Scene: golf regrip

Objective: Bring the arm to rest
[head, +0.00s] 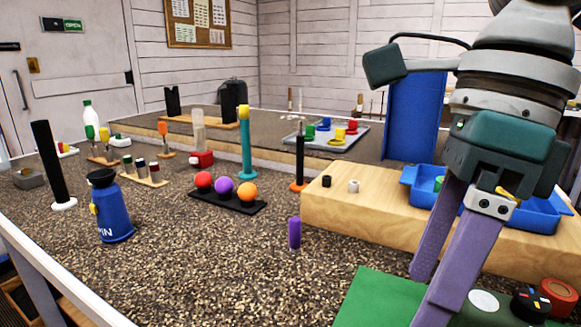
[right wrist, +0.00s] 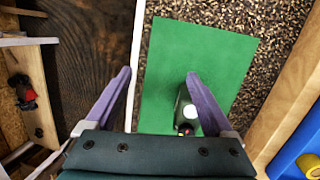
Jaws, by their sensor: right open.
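My right gripper (head: 424,292) hangs at the right of the head view with its two purple fingers spread apart. Nothing is between them. In the right wrist view the same open gripper (right wrist: 158,75) is above the edge of the green mat (right wrist: 200,45), which also shows in the head view (head: 375,300). My left gripper is not in view.
A wooden block (head: 335,212) with a blue tray (head: 422,198) stands behind my right gripper. A short purple cylinder (head: 294,234) stands upright on the speckled counter. A black rack (head: 220,198) holds three balls. A blue bottle (head: 112,212) stands at left. The front middle counter is clear.

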